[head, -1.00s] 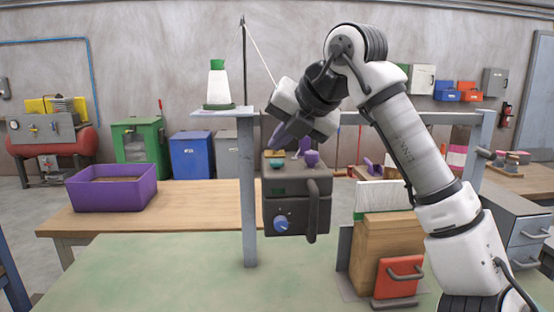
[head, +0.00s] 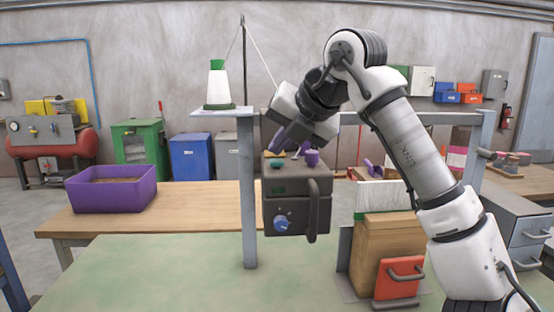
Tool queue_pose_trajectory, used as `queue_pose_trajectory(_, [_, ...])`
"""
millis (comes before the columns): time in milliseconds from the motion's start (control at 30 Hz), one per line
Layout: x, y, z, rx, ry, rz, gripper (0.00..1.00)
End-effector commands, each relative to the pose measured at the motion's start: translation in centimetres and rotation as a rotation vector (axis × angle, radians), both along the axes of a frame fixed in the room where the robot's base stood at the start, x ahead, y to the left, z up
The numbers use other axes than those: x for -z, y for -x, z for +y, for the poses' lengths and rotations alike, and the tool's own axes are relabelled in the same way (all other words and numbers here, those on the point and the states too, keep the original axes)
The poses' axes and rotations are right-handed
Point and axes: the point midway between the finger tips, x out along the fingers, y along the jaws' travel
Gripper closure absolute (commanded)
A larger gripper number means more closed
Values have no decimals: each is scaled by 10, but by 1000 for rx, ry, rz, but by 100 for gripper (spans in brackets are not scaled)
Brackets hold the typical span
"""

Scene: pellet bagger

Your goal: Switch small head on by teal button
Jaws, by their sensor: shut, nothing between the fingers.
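The small head is a dark grey box (head: 297,212) with a blue knob (head: 281,224) and a dark handle on its front. The teal button (head: 277,162) sits on its top, near the left front edge. My gripper (head: 273,146) is shut and empty, pointing down and left. Its purple fingertips are just above and behind the teal button in the picture; I cannot tell whether they touch anything. A yellow-orange button (head: 274,154) and a purple mushroom-shaped button (head: 312,158) are also on the top, partly crowded by the gripper.
A grey post (head: 248,205) stands close to the left of the box, carrying a shelf with a white, green-capped bottle (head: 217,82). A purple bin (head: 112,188) is on the wooden table. A wooden block with a red handled plate (head: 398,277) stands at the right.

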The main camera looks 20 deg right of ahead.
Motion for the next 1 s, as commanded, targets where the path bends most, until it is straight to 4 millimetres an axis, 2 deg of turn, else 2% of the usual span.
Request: queue_pose_trajectory(1000, [10, 0, 0, 0, 0, 0, 100])
